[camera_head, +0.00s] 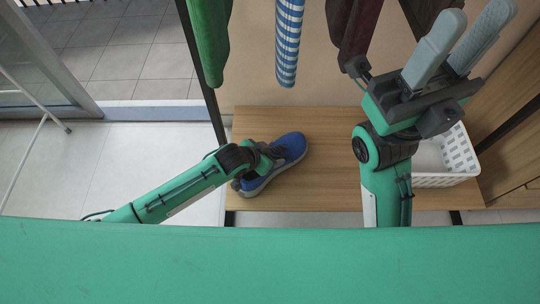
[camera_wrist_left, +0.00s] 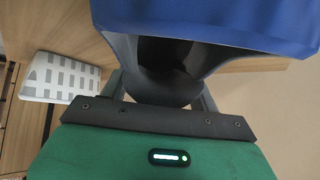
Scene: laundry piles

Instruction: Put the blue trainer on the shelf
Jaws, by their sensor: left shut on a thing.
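The blue trainer (camera_head: 289,150), with a pale sole and dark collar, shows over the left part of a wooden shelf board (camera_head: 330,185) in the head view. My left gripper (camera_head: 268,156) is shut on the trainer at its collar end. The left wrist view shows the trainer's blue side (camera_wrist_left: 210,22) and dark opening close up; the fingertips are largely hidden by it. I cannot tell whether the sole touches the board. My right gripper (camera_head: 466,45) is raised at the upper right, fingers apart and empty.
A white perforated basket (camera_head: 445,178) stands on the board's right end, partly behind my right arm; it also shows in the left wrist view (camera_wrist_left: 60,77). Green (camera_head: 209,40), blue-striped (camera_head: 288,40) and dark red (camera_head: 353,25) clothes hang above. The board's middle is clear.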

